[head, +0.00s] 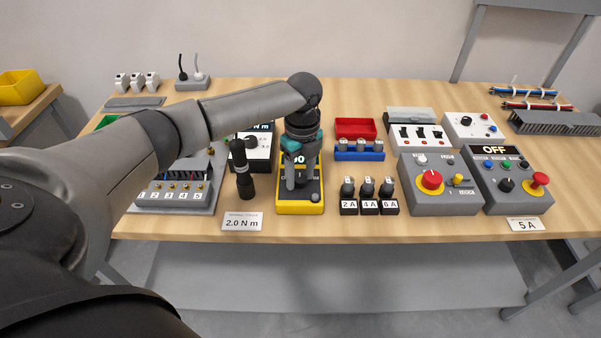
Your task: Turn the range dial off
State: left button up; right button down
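The yellow-and-black meter (315,200) lies on the bench, just left of the middle of the head view. Whether the fingers are open or shut is also unclear. My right gripper is not in view.
A black screwdriver-like tool (244,180) stands upright close left of the meter, behind a "2.0 N m" card (242,222). Several black fuse blocks (368,197) stand to the right. A grey box with a red knob (432,180) and a panel reading "OFF" (495,149) stand farther right.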

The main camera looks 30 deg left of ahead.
pick_arm(q)
grip_shut()
dwell(0.3)
jog(key=shift+r+n+p, duration=0.15)
jog(key=shift+n+p, duration=0.35)
jog(key=shift+p, duration=0.3)
jog(key=n+p, duration=0.4)
jog(key=p, duration=0.1)
jog(key=shift+n+p, duration=0.35)
jog(key=shift+n, duration=0.05)
jog(key=n+p, duration=0.2)
jog(key=n, duration=0.1)
jog(key=shift+w+n+p, duration=0.1)
jog(key=shift+n+p, duration=0.95)
jog(key=shift+n, duration=0.55)
